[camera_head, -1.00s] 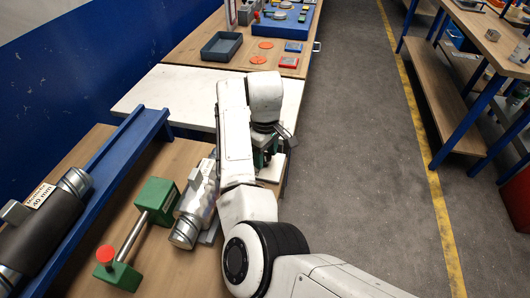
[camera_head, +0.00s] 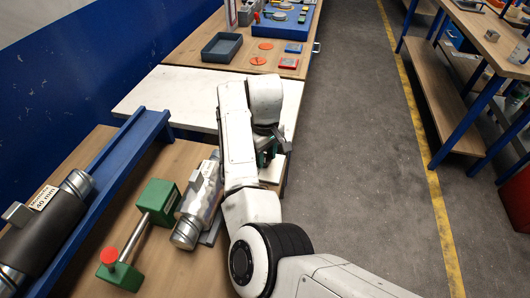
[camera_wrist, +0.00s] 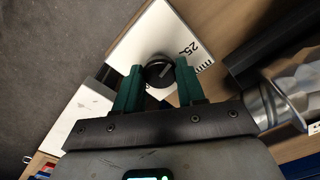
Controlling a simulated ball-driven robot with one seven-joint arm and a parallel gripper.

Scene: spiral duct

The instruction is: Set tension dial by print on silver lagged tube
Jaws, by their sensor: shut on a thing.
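The tension dial (camera_wrist: 158,73) is a black round knob with a pale line, on a white plate (camera_wrist: 140,42) printed "25 mm" beside it. My gripper (camera_wrist: 157,68) has its teal fingers on either side of the knob, shut on it. In the head view my gripper (camera_head: 266,155) is partly hidden by my arm, above the white plate (camera_head: 273,172). The silver lagged tube (camera_head: 195,205) lies left of my arm. Its silver wrap also shows at the right of the wrist view (camera_wrist: 282,98). I cannot read any print on it.
A dark lagged tube (camera_head: 45,235) labelled "40 mm" lies at far left near a blue rail (camera_head: 105,175). A green clamp (camera_head: 155,200) with a red knob (camera_head: 109,255) stands between the tubes. A grey tray (camera_head: 222,47) is farther back. The white worktop beyond is clear.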

